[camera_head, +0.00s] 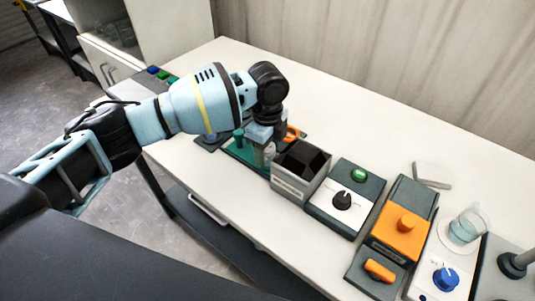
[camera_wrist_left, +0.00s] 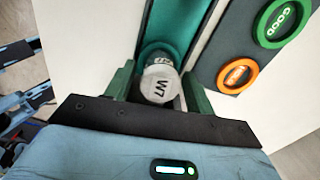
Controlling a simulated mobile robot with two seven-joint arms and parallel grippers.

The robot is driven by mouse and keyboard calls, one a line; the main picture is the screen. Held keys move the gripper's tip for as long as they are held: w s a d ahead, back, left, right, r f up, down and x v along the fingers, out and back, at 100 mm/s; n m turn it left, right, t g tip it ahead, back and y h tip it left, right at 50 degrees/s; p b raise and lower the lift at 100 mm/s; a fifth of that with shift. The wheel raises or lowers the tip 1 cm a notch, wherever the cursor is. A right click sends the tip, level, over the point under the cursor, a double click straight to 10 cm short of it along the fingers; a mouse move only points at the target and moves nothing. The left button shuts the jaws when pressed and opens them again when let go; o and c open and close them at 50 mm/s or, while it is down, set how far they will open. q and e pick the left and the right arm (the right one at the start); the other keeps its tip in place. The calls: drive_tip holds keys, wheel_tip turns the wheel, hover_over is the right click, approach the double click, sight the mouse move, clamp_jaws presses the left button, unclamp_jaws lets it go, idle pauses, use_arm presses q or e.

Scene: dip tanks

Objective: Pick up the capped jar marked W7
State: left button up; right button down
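The capped jar marked W7 (camera_wrist_left: 160,82) shows in the left wrist view with its pale grey cap towards the camera. It stands at the end of a green tray (camera_wrist_left: 158,30). My left gripper (camera_wrist_left: 160,92) points down over it, with one green finger on each side of the cap. Narrow gaps seem to show between fingers and cap, so the gripper looks open around the jar. In the head view, my left gripper (camera_head: 259,146) is low over the green tray, and the jar (camera_head: 270,151) is partly hidden by it. My right gripper is not in view.
A dark plate (camera_wrist_left: 245,50) with a green GOOD ring (camera_wrist_left: 281,20) and an orange ring (camera_wrist_left: 238,76) lies beside the tray. A dark open box (camera_head: 300,171), a unit with a black knob (camera_head: 343,200) and an orange device (camera_head: 400,234) stand to the right. A glass beaker (camera_head: 467,226) is farther right.

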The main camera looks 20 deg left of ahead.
use_arm(q)
drive_tip(key=c, duration=0.8)
drive_tip(key=shift+c, duration=0.2)
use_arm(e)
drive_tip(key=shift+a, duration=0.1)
use_arm(q)
drive_tip(key=shift+r, duration=0.1)
